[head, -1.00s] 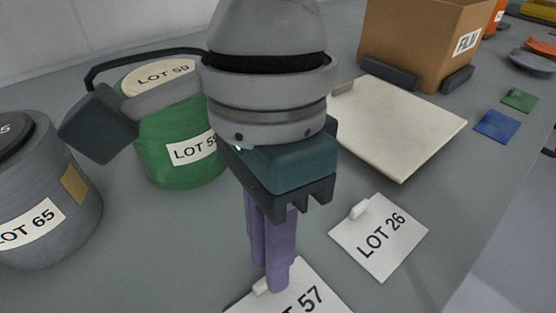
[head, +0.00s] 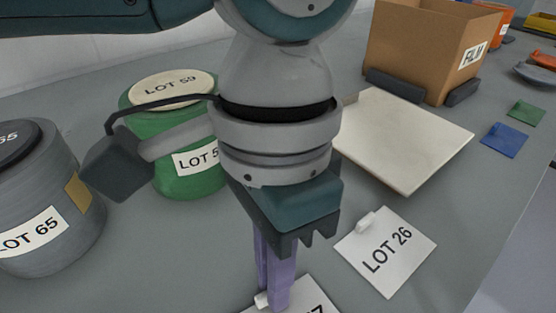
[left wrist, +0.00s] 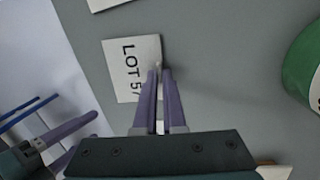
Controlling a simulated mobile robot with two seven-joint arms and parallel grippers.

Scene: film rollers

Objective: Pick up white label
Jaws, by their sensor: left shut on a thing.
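A white label reading LOT 57 (head: 310,299) lies at the bottom edge of the head view, partly cut off. It shows more fully in the left wrist view (left wrist: 122,68). My left gripper (head: 272,300) points down with its purple fingers shut on the small raised tab at the label's edge. In the left wrist view the fingertips (left wrist: 159,72) meet at that tab. A second white label, LOT 26 (head: 386,262), lies flat to the right, with its own tab. My right gripper (left wrist: 92,130) shows at the left of the wrist view, its fingers apart and empty.
A green roll, LOT 59 (head: 190,184), and a grey roll, LOT 65 (head: 40,255), stand at left. A cream board (head: 405,140) lies behind the LOT 26 label. A cardboard FILM box (head: 420,50) stands at the back, with blue (head: 505,140) and green (head: 526,113) squares to its right.

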